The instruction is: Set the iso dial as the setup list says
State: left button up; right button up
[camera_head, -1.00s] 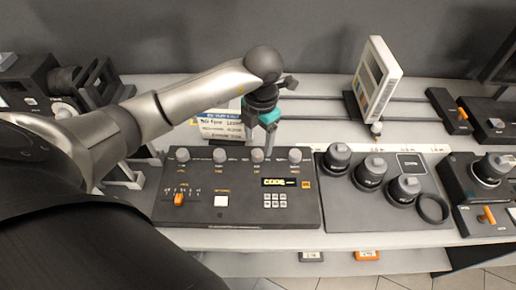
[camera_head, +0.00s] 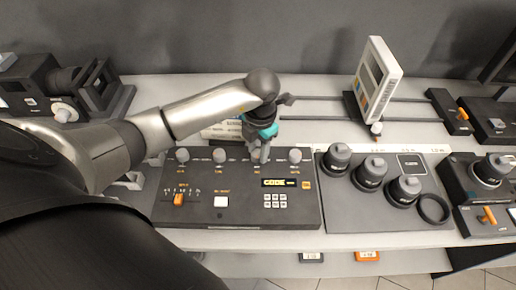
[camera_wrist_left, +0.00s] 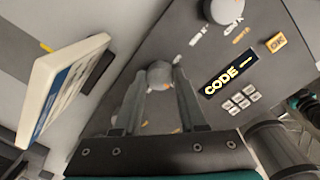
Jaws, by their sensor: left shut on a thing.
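The dark console (camera_head: 235,208) has a row of grey dials along its back edge. My left gripper (camera_head: 261,156) points down at the third dial from the left. In the left wrist view its two fingers (camera_wrist_left: 158,82) are on either side of this grey dial (camera_wrist_left: 160,72), shut on it. The dial's label is too blurred to read, and the fingers hide part of it. The setup list card (camera_head: 222,131) stands behind the console, partly hidden by my left arm; its blue-printed face shows in the left wrist view (camera_wrist_left: 66,84). My right gripper is out of view.
The console has a lit CODE display (camera_head: 279,183), a keypad (camera_head: 275,201), an orange-capped slider (camera_head: 179,199) and a white button (camera_head: 221,202). Several black lens-like cylinders (camera_head: 369,174) stand right of it. A white panel with colour patches (camera_head: 378,80) stands behind them.

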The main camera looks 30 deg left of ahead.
pick_arm(q)
grip_shut()
jog(key=shift+m, duration=0.3)
jog(key=m+b, duration=0.2)
jog(key=m, duration=0.1)
jog(key=shift+a, duration=0.1)
jog(key=m+b, duration=0.2)
jog(key=m, duration=0.2)
jog(key=shift+f+b, duration=0.1)
jog(key=shift+b, duration=0.2)
jog(key=m+b, duration=0.3)
jog(key=m, duration=0.1)
jog(key=shift+m, duration=0.3)
jog(key=shift+m+h+b, duration=0.3)
jog(key=shift+m+b, duration=0.9)
jog(key=shift+m, duration=0.6)
jog(key=o, duration=0.6)
grip_release()
jog(key=shift+s, duration=0.1)
